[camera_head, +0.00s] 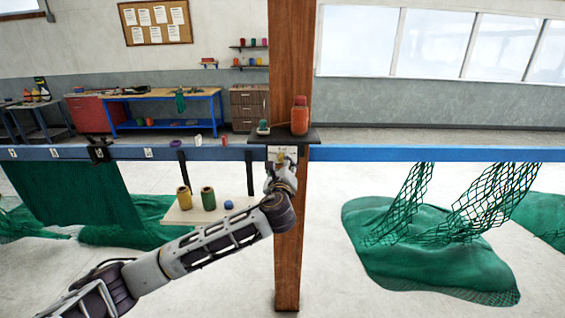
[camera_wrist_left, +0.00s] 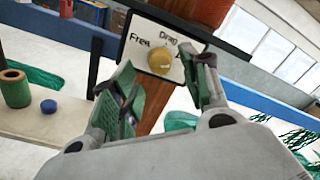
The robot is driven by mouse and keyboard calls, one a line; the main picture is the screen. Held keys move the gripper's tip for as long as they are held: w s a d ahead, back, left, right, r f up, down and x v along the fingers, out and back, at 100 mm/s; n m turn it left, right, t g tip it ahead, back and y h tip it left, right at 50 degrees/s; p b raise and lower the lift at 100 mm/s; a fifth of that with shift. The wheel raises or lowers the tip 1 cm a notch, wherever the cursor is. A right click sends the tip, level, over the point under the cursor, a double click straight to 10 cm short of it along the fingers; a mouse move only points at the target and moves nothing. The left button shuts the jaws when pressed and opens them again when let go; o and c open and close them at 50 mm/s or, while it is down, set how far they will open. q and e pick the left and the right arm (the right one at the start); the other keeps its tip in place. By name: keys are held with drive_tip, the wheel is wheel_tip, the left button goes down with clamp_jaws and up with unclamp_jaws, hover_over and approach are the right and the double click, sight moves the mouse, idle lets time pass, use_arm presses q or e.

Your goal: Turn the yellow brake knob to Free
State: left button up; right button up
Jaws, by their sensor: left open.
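The yellow brake knob (camera_wrist_left: 161,63) sits on a white plate (camera_wrist_left: 133,52) with the word Free at its left and Drag at its top; a mark at the right is partly hidden by a finger. In the head view the plate (camera_head: 274,152) is on the wooden post, and the knob shows only as a small yellow spot. My left gripper (camera_wrist_left: 168,70) is open, its two green-padded fingers on either side of the knob from this view. I cannot tell whether they touch it. My right gripper is not in view.
A dark shelf (camera_head: 310,138) above the plate holds an orange bottle (camera_head: 300,116). A blue rail (camera_head: 420,154) runs across beside the wooden post (camera_head: 289,230). A small board (camera_head: 180,216) with spools stands left of the post. Green nets (camera_head: 430,245) hang and lie right.

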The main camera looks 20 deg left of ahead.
sight(282, 159)
use_arm(q)
drive_tip(key=shift+x, duration=1.25)
clamp_jaws()
